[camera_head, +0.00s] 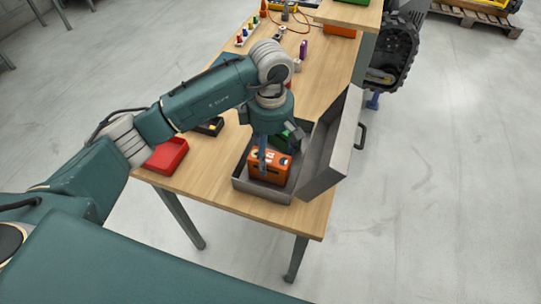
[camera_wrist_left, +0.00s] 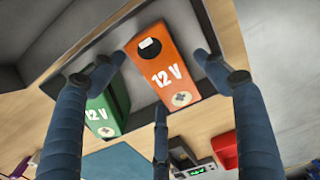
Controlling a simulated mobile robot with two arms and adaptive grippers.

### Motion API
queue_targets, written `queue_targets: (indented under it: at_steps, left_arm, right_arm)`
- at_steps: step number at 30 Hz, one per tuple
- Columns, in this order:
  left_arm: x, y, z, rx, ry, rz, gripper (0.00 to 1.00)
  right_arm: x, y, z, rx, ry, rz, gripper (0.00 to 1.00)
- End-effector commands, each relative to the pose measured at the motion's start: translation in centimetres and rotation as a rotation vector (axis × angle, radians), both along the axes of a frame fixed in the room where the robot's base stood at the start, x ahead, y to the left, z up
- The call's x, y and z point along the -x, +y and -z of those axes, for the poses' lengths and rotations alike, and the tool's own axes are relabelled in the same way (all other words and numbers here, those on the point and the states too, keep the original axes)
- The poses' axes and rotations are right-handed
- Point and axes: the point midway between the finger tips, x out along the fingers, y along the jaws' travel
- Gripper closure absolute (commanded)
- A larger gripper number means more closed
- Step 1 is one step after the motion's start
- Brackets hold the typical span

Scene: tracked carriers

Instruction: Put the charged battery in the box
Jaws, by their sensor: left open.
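An orange 12 V battery (camera_head: 277,171) stands inside the open grey metal box (camera_head: 262,193) on the workbench. It also shows in the left wrist view (camera_wrist_left: 165,70), between the spread fingers. A green 12 V battery (camera_wrist_left: 104,110) is beside it in the box, partly hidden behind my gripper in the head view. My left gripper (camera_head: 264,158) is open, pointing down over the box, with its fingers around the orange battery's upper part. Whether they touch it cannot be told. The box lid (camera_head: 331,146) is open to the right. My right gripper is out of view.
A red tray (camera_head: 167,156) lies at the bench's front left corner. A charger with a lit green display (camera_wrist_left: 200,171) is near a blue mat (camera_wrist_left: 112,162). Small coloured parts (camera_head: 248,33) and a purple item (camera_head: 303,48) stand farther back.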

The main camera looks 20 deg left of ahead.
Motion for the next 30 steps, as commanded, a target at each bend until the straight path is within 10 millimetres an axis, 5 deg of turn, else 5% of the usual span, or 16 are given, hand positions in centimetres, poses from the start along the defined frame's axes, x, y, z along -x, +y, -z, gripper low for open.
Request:
queue_targets:
  at_steps: [13, 30]
  left_arm:
    - [-0.1, 0.0, -8.9, -0.001, -0.004, 0.000, 0.26]
    - [0.0, 0.0, -10.1, 0.000, 0.000, 0.000, 0.26]
  right_arm:
    - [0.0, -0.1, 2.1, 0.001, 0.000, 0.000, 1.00]
    - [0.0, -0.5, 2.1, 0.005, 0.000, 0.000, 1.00]
